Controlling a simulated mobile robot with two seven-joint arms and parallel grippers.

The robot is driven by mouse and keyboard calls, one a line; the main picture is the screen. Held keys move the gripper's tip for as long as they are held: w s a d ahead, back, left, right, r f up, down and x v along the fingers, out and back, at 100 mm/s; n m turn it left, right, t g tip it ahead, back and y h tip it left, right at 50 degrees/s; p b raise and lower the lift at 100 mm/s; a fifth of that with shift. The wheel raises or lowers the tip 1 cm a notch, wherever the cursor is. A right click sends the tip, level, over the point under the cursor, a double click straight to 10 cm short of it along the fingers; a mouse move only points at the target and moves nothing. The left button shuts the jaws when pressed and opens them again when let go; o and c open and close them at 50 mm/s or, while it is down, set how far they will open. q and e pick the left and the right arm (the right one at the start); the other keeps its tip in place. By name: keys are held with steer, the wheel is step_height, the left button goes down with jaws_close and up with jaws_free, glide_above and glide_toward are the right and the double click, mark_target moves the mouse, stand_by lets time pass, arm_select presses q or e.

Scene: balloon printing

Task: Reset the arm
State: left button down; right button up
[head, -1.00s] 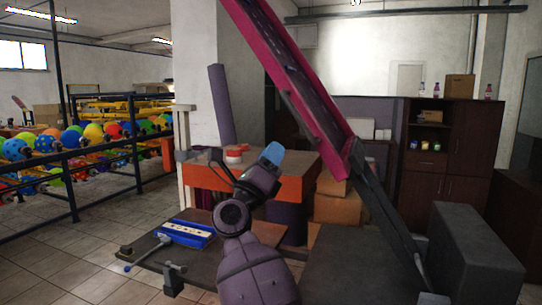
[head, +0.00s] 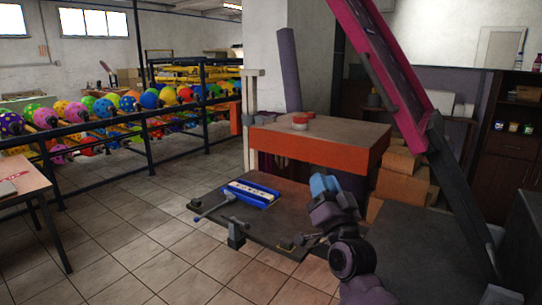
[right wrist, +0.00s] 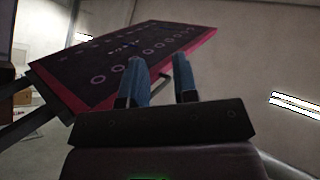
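My right arm comes in from the bottom right of the head view. Its blue-tipped right gripper (head: 323,186) is raised in front of the orange-sided table, above the low dark bench. In the right wrist view the two blue fingers of the right gripper (right wrist: 161,82) stand apart with nothing between them, so it is open and empty. Behind them is a tilted dark panel with a pink edge (right wrist: 125,65) and rows of printed rings. My left arm and left gripper are not in view.
The orange-sided table (head: 315,145) carries a small red and white round item (head: 300,122). A blue tray (head: 252,193) lies on the low bench (head: 280,220). A pink-edged slanted frame (head: 385,65) rises at right. Balloon racks (head: 150,125) stand behind. Tiled floor (head: 120,235) at left is clear.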

steer(key=s+d+f+n+g+h, duration=0.1)
steer(key=s+d+f+g, duration=0.2)
steer(key=f, duration=0.5)
steer(key=s+d+f+n+g+h, duration=0.1)
steer(key=s+d+f+n+g, duration=0.2)
steer(key=f, duration=0.5)
steer(key=s+d+f+g+h, duration=0.1)
steer(key=s+d+f, duration=0.3)
steer(key=f, duration=0.5)
steer(key=s+d+f+g+h, duration=0.1)
steer(key=s+d+f+g, duration=0.1)
steer(key=s+f, duration=0.6)
steer(key=s+d+f+g+h, duration=0.1)
steer(key=s+d+f+g, duration=0.2)
steer(key=s+f, duration=0.6)
steer(key=s+d, duration=0.1)
steer(key=s, duration=0.5)
steer(key=shift+s+h, duration=0.25)
steer(key=shift+h, duration=0.05)
